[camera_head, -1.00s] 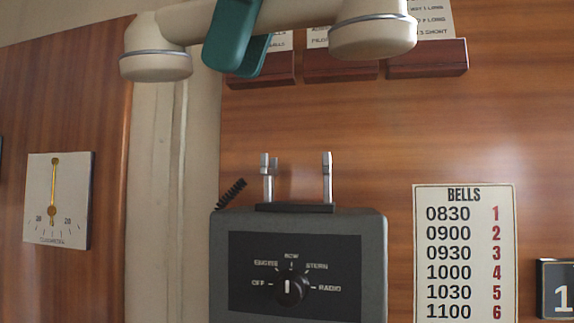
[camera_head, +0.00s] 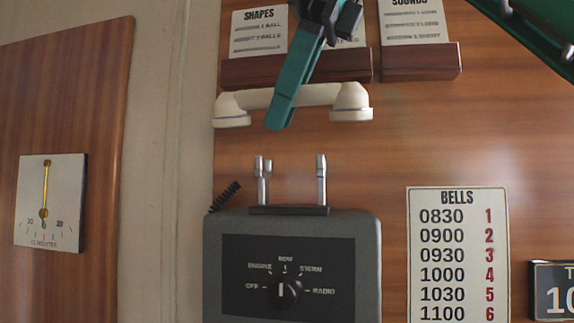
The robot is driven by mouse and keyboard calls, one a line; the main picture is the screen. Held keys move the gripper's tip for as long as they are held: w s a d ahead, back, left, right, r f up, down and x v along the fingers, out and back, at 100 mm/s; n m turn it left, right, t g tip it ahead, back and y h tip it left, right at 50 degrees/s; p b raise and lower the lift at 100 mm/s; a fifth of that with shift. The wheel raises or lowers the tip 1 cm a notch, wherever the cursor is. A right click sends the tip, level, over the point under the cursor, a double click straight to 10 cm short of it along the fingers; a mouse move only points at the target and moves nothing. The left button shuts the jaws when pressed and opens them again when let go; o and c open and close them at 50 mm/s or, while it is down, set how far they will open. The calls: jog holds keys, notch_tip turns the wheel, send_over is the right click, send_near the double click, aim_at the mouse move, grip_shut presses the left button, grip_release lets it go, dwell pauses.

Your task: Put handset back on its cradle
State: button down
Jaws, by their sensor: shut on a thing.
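A cream handset (camera_head: 312,96) hangs level in the air in the head view, its two round ends facing down. My gripper (camera_head: 283,105) is shut on the middle of its handle; a teal finger covers part of the handle. The cradle (camera_head: 290,209) is a dark plate with upright metal prongs (camera_head: 321,180) on top of a grey box. The handset is above the prongs and apart from them. Its right end is to the right of the right prong, and its left end is to the left of the left prongs.
The grey box (camera_head: 218,268) has a black panel with a rotary knob (camera_head: 284,291). A black coiled cord (camera_head: 225,196) sticks up at its left. Wooden card holders (camera_head: 420,61) project from the wall behind. A bells sign (camera_head: 457,255) and a clinometer (camera_head: 50,203) are on the walls.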

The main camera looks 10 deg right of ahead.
jog(key=shift+w+d+f, duration=0.2)
jog(key=shift+w+f, duration=0.35)
jog(key=shift+f, duration=0.4)
jog(key=shift+w+d+f, duration=0.2)
jog(key=shift+w+f, duration=0.3)
jog(key=shift+f, duration=0.5)
jog(key=shift+w+d+f, duration=0.2)
jog(key=shift+w+f, duration=0.35)
jog(key=shift+f, duration=0.7)
jog(key=shift+w+f, duration=0.1)
jog(key=shift+w, duration=0.15)
jog(key=shift+f, duration=0.4)
jog(key=c, duration=1.5)
grip_release()
jog(key=shift+c, duration=0.2)
